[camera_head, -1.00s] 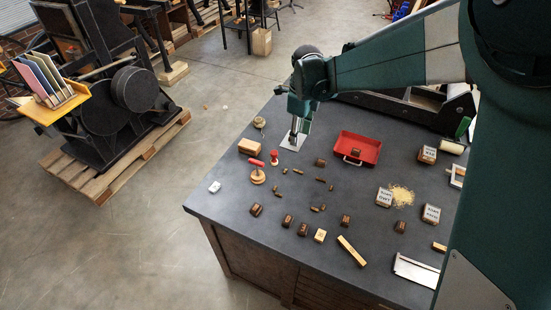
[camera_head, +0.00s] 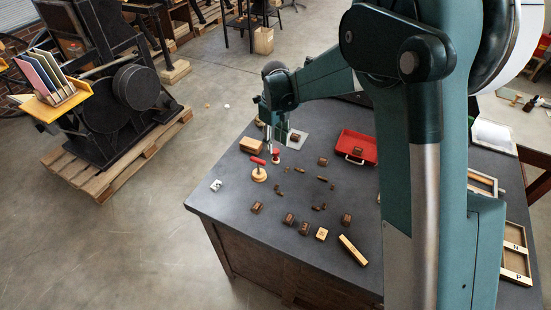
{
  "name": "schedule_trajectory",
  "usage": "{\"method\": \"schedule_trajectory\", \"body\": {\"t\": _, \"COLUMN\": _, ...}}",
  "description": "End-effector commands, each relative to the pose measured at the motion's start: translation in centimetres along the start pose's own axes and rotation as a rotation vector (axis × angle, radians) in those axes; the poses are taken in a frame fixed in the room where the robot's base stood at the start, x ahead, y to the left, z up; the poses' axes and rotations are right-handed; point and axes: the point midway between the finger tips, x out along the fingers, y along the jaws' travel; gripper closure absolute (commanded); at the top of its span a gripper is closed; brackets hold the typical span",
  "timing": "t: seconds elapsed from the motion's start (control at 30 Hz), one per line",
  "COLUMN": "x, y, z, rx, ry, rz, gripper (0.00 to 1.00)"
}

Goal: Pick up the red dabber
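Two red items stand close together on the dark table (camera_head: 230,200). One is a small upright red piece (camera_head: 276,155). The other has a red grip (camera_head: 258,161) above a round pale wooden base (camera_head: 259,175), just left and nearer the camera. I cannot tell for sure which is the red dabber. My gripper (camera_head: 269,147) points down beside and slightly above the small red piece, at its upper left. No object shows in it. The fingers are too small to tell whether they are open, or whether they touch anything.
A wooden block (camera_head: 253,145) stands just left of my gripper. Small dark blocks and pieces are scattered in front. My arm hides the table's right part.

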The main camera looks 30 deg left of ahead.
Motion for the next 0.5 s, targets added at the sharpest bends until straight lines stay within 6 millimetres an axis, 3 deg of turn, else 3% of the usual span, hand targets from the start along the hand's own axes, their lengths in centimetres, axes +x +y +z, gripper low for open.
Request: {"method": "schedule_trajectory", "body": {"t": 0.5, "x": 2.6, "y": 0.0, "z": 0.0, "rx": -0.001, "ry": 0.0, "rz": 0.0, "gripper": 0.63}}
